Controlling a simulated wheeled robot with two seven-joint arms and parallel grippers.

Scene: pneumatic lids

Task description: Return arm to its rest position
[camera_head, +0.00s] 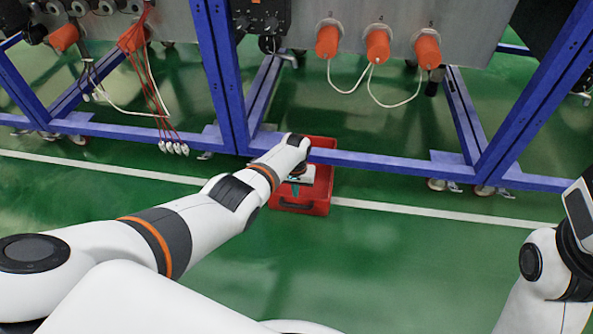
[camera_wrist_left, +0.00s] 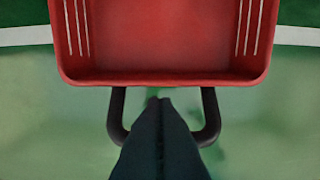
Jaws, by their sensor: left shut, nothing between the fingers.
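My left arm reaches in from the left in the head view. Its gripper (camera_head: 296,188) is over the near part of a red crate (camera_head: 323,208) on the floor. In the left wrist view the gripper's dark fingers (camera_wrist_left: 160,102) are together with nothing between them, just off the near wall of the red crate (camera_wrist_left: 160,78). A dark handle (camera_wrist_left: 117,115) curves out on both sides of the fingers. The bottom of the crate looks bare in the wrist view. My right arm shows at the right edge of the head view, but its gripper is out of the picture.
A blue frame (camera_head: 400,163) stands behind the crate. Orange caps (camera_head: 377,46) with white cords sit on a grey panel (camera_head: 460,18) above. Red cables (camera_head: 160,100) hang at the left. The green floor (camera_head: 400,260) in front is clear, with a white line (camera_head: 430,211) across it.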

